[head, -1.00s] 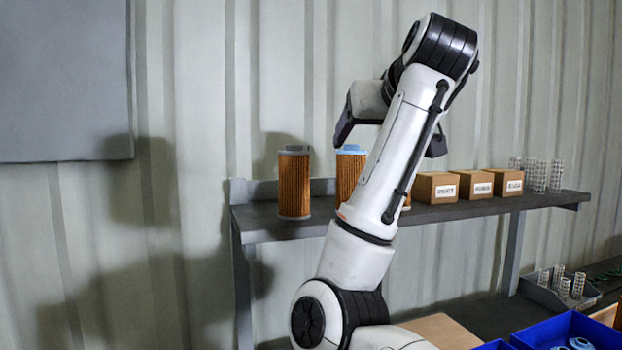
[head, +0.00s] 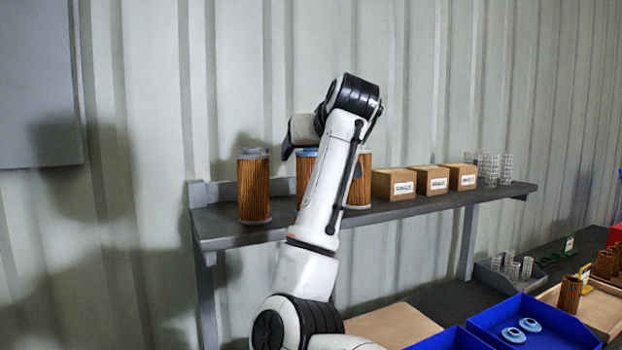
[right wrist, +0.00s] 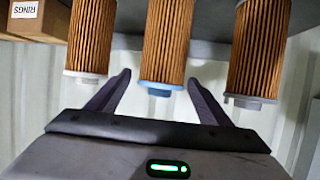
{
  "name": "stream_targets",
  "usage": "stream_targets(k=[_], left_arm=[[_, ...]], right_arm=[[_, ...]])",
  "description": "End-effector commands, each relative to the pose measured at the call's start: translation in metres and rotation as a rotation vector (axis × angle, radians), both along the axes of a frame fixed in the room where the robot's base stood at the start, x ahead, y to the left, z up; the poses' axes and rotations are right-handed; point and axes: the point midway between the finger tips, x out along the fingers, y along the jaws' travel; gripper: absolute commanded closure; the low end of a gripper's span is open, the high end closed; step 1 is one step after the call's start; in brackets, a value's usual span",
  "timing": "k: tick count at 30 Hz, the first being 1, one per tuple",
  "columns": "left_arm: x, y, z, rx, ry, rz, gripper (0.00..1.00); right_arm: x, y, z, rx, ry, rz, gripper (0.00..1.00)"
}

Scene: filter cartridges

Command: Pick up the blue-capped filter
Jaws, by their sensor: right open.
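The blue-capped filter (head: 305,178) stands upright on the grey shelf (head: 275,228), an orange pleated cylinder partly behind my right arm. In the right wrist view it shows upside down, its blue cap (right wrist: 160,87) between my fingertips in the picture. My right gripper (right wrist: 159,78) is open and empty, one finger on each side of that cap; I cannot tell how deep the cap sits between them. In the head view my right gripper (head: 301,140) is at the cap's height, mostly hidden by my arm. My left gripper is not in view.
Labelled boxes (head: 432,181) and mesh tubes (head: 490,169) fill the shelf's right. A blue bin (head: 575,330) holds blue caps below.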

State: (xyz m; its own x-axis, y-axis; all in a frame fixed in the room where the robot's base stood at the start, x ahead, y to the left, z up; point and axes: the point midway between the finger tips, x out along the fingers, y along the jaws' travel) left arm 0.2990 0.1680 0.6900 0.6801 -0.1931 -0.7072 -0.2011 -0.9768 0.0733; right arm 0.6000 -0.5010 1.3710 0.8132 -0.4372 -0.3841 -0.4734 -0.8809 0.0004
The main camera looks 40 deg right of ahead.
Motion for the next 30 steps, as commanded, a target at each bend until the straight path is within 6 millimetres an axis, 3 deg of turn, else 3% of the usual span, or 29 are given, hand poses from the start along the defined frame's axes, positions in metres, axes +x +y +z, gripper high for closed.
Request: stream_targets(k=[6, 16, 25, 30], left_arm=[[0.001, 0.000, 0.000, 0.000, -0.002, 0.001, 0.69], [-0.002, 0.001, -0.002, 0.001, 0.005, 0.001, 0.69], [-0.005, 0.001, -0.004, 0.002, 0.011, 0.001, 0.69], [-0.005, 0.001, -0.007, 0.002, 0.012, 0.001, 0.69]], right_arm=[[0.000, 0.000, 0.000, 0.000, -0.001, 0.000, 0.29], [0.000, 0.000, 0.000, 0.000, -0.001, 0.000, 0.85], [0.000, 0.000, 0.006, -0.001, -0.004, 0.000, 0.86], [-0.001, -0.001, 0.035, -0.002, -0.005, 0.000, 0.86]])
